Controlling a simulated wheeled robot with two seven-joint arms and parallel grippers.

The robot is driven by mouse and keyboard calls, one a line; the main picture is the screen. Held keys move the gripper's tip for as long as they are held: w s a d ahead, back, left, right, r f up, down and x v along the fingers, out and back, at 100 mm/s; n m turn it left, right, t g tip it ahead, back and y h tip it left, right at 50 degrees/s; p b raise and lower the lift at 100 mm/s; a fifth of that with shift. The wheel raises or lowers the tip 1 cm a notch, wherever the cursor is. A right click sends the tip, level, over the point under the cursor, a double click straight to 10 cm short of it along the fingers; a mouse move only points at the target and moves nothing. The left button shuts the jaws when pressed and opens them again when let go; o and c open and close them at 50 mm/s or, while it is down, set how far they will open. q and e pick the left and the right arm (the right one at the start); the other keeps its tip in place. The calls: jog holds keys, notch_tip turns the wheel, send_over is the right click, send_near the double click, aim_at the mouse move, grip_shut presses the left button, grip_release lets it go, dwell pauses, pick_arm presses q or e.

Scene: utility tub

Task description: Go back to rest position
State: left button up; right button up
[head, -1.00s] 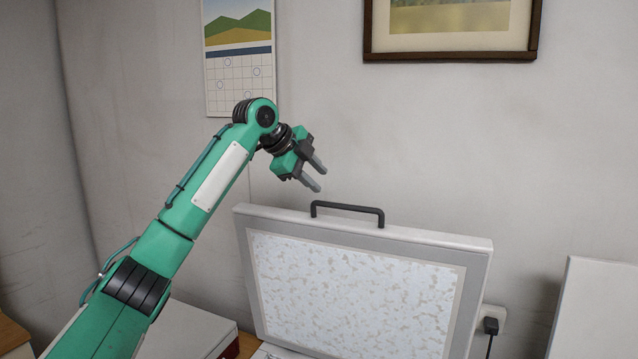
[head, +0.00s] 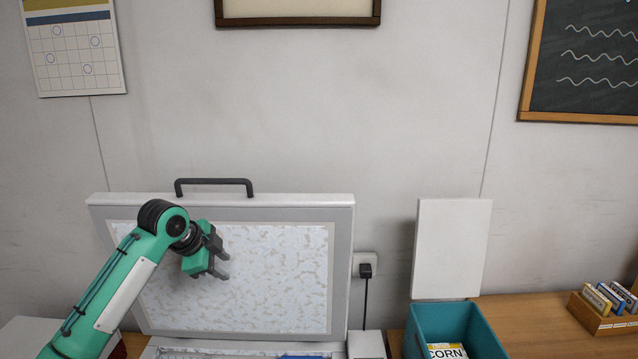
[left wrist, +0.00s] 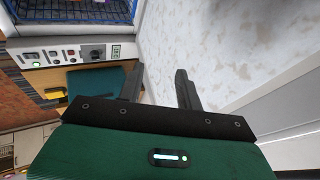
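My left gripper (head: 222,264) is in front of the raised lid (head: 290,212), whose inner face is speckled white and which has a dark handle on its top edge. The gripper's two fingers are apart with nothing between them. In the left wrist view the open fingers (left wrist: 158,88) show beside the speckled lid face (left wrist: 215,45), with a control panel (left wrist: 70,54) beyond them. Whether the gripper touches the lid cannot be told, but a gap seems to show. My right gripper is in neither view.
A teal tub (head: 455,325) with a raised white lid (head: 452,248) stands to the right, a packet marked "CORN" (head: 447,351) inside. A wooden box of small packs (head: 603,318) is at the far right. Bare table (head: 545,325) lies between them. A plug (head: 365,270) is in the wall.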

pick_arm(q)
jog(key=s+d+f+n+g, duration=0.1)
jog(key=s+d+f+n, duration=0.2)
jog(key=s+f, duration=0.7)
jog(key=s+d+f+n, duration=0.2)
jog(key=s+f, duration=0.6)
jog(key=f, duration=0.4)
jog(key=s+a+f+n+y, duration=0.1)
jog(key=s+a+f+n, duration=0.15)
jog(key=s, duration=0.65)
jog(key=s+a+f+n+g+y, duration=0.15)
jog(key=s+n, duration=0.25)
jog(key=s, duration=0.5)
jog(key=s+a+f+n+y, duration=0.1)
jog(key=s+f+n, duration=0.2)
jog(key=s, duration=0.6)
notch_tip(320, 180, down, 34)
jog(key=s+g+b, duration=0.1)
jog(key=b, duration=0.1)
jog(key=s+a+f+b, duration=0.1)
jog(key=s+a+f, duration=0.1)
jog(key=s+f, duration=0.7)
jog(key=s+a+f+g+b, duration=0.1)
jog(key=s+a+f, duration=0.1)
jog(key=s+f, duration=0.8)
jog(key=shift+f, duration=0.6)
